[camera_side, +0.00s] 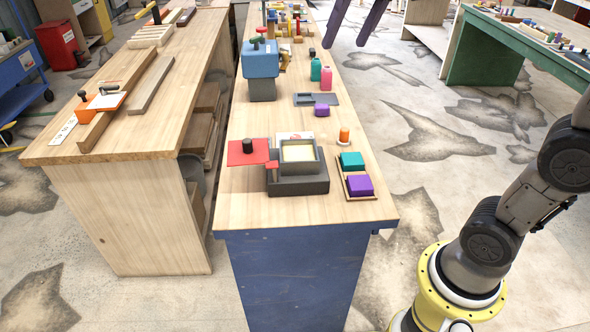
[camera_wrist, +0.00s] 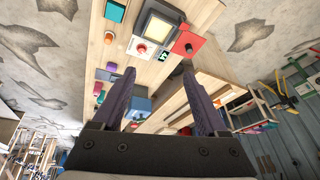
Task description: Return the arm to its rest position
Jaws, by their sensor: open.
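My gripper (camera_side: 345,44) shows at the top of the side view as two dark purple fingers pointing down, spread apart with nothing between them. They appear high, near the right edge of the narrow workbench (camera_side: 240,206) in the picture; their exact height I cannot tell. In the wrist view my gripper (camera_wrist: 159,72) is open and empty, with bench objects visible beyond the fingertips. The rest of the hand is out of the side view.
The bench holds a grey box with a cream inside (camera_side: 298,152), a red plate (camera_side: 248,152), a teal block (camera_side: 351,161), a purple block (camera_side: 359,185), an orange-topped peg (camera_side: 344,135) and a blue machine (camera_side: 261,62). Another wooden bench (camera_side: 150,125) stands left.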

